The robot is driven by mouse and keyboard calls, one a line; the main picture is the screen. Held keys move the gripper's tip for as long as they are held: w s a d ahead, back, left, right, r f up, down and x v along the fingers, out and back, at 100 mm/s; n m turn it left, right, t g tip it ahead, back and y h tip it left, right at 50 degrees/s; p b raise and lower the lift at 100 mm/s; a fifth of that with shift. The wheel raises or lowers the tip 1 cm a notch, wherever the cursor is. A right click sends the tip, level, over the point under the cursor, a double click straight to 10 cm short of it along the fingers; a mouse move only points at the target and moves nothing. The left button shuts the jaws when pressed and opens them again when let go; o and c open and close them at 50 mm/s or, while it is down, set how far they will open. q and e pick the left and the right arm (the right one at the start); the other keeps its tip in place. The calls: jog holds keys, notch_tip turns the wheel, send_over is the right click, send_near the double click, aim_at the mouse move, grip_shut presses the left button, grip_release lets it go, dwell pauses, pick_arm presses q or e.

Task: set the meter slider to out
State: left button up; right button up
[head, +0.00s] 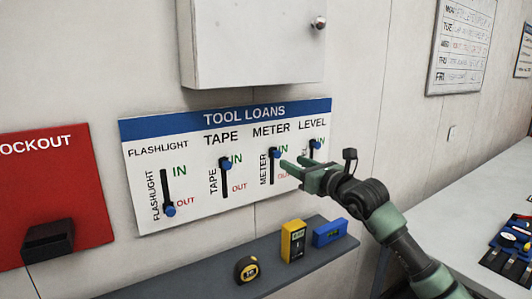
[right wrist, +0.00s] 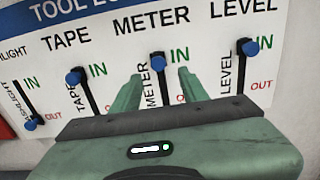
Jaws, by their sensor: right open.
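The white tool loans board (head: 215,205) hangs on the wall with several vertical slots, each with a blue knob. The meter slider knob (head: 276,153) is at the top of its slot, beside the green IN; it also shows in the right wrist view (right wrist: 158,62). My right gripper (head: 291,163) is open and empty in front of the board, just right of the meter slot in the head view. In the right wrist view its two fingers (right wrist: 158,88) stand either side of the meter slot, their tips a little below the knob. Contact cannot be told. My left gripper is not in view.
The flashlight knob (head: 170,211) is low at OUT; the tape knob (head: 226,164) and level knob (head: 315,144) are high at IN. A shelf (head: 210,283) below holds a tape measure (head: 247,269), yellow meter (head: 293,240) and blue level (head: 330,232). A cabinet (head: 250,40) hangs above.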

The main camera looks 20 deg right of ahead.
aim_at(279, 155)
jog(key=w+p, duration=0.1)
jog(key=w, duration=0.1)
jog(key=w+p, duration=0.1)
jog(key=w, duration=0.1)
jog(key=w+a+p, duration=0.1)
jog(key=w, duration=0.1)
jog(key=shift+a+r, duration=0.1)
jog(key=shift+r, duration=0.2)
jog(key=shift+w+f+p, duration=0.1)
jog(key=shift+w+p, duration=0.2)
jog(key=shift+w, duration=0.15)
jog(key=shift+s, duration=0.1)
jog(key=c, duration=0.9)
grip_shut()
